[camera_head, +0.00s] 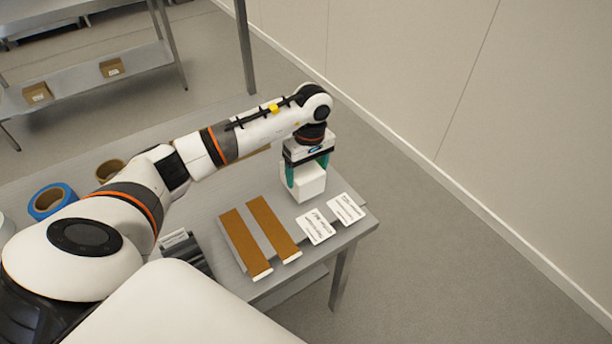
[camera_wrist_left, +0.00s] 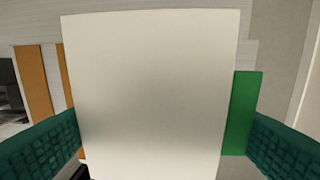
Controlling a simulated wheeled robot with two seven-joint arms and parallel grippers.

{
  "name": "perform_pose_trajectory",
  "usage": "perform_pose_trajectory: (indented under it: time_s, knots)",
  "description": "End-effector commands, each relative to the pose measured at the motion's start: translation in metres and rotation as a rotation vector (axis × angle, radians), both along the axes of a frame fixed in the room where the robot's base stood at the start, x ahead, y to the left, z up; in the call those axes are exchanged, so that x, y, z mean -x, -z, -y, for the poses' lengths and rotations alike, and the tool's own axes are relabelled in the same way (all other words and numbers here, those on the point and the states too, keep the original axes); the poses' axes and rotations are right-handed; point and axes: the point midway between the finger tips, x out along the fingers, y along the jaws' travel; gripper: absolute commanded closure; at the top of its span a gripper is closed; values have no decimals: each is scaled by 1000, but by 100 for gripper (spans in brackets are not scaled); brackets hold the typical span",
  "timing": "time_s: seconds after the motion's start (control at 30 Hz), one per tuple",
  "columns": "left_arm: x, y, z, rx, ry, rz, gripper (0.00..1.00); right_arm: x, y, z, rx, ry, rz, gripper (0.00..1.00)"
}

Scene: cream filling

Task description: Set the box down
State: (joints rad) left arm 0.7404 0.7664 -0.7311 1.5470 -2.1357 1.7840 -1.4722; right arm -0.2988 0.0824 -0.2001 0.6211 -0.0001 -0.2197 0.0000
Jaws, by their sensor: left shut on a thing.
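A white box (camera_head: 308,184) is held in my left gripper (camera_head: 307,172) near the far right corner of the grey metal table (camera_head: 222,275). The green fingers are on either side of the box. In the left wrist view the white box (camera_wrist_left: 150,95) fills most of the picture between the textured green fingers. Whether the underside of the box touches the table cannot be told. My right gripper is not in view.
Two brown strips (camera_head: 272,228) with white ends lie on the table in front of the box. Two printed white cards (camera_head: 346,209) lie beside them near the right edge. Blue tape (camera_head: 48,202) and a brown roll (camera_head: 110,170) are at the left.

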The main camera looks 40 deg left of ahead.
Motion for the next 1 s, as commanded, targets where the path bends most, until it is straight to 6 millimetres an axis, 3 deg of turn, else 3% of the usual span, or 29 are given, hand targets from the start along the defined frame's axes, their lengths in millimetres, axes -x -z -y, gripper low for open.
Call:
perform_pose_trajectory:
  time_s: [0.2, 0.5, 0.53, 0.63, 1.0]
  knots:
    - [1, 29, 1, 1, 1, -3, 64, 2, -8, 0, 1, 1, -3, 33]
    - [0, 33, 0, -1, 2, 0, 64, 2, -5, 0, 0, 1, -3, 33]
    - [0, 33, 0, 0, 2, -1, 18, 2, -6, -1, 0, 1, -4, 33]
    - [0, 33, 0, 0, 2, -1, 1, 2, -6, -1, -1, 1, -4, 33]
    - [-1, 23, 1, 0, 3, 3, 0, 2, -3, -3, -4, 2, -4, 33]
